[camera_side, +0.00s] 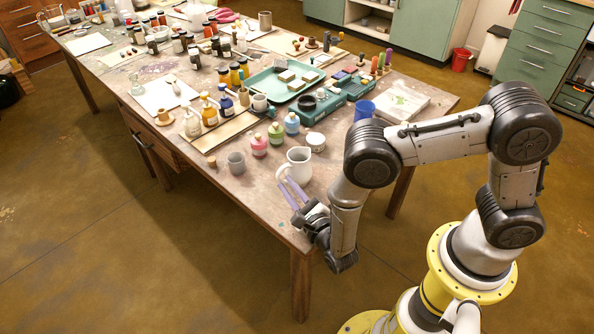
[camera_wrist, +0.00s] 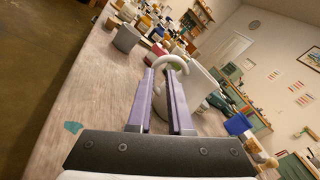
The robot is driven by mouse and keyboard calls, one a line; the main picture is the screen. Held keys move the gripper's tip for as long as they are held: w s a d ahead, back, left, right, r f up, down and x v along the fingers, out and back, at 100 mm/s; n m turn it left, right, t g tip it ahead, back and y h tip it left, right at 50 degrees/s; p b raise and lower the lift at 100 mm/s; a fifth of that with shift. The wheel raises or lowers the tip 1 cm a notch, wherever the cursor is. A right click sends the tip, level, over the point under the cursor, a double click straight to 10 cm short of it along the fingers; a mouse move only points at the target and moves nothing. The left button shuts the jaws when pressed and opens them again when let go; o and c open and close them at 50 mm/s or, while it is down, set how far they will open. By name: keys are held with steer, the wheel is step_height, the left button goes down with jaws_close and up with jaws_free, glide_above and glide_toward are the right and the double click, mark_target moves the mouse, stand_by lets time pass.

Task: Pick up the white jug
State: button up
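The white jug (camera_side: 299,162) stands upright near the front edge of the table, its handle on the side facing my gripper. My gripper (camera_side: 288,184) reaches in low from the table's front corner, its two purple fingers just short of or beside the handle. In the wrist view the fingers (camera_wrist: 162,76) are apart with a gap between them. The curved white handle (camera_wrist: 172,60) shows at the fingertips, and the jug's pale body (camera_wrist: 202,88) is partly hidden behind the right finger. I cannot tell whether either finger touches the handle.
A grey cup (camera_side: 236,163) stands left of the jug, and a small white lidded pot (camera_side: 316,142) just behind it. A blue cup (camera_side: 364,110) is at the right.

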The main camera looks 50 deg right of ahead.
steer(key=shift+w+f, duration=0.1)
steer(key=shift+f, duration=0.85)
steer(key=x, duration=0.7)
steer(key=shift+w+d+r, duration=0.1)
steer(key=shift+w, duration=0.05)
jaws_close()
stand_by(0.5)
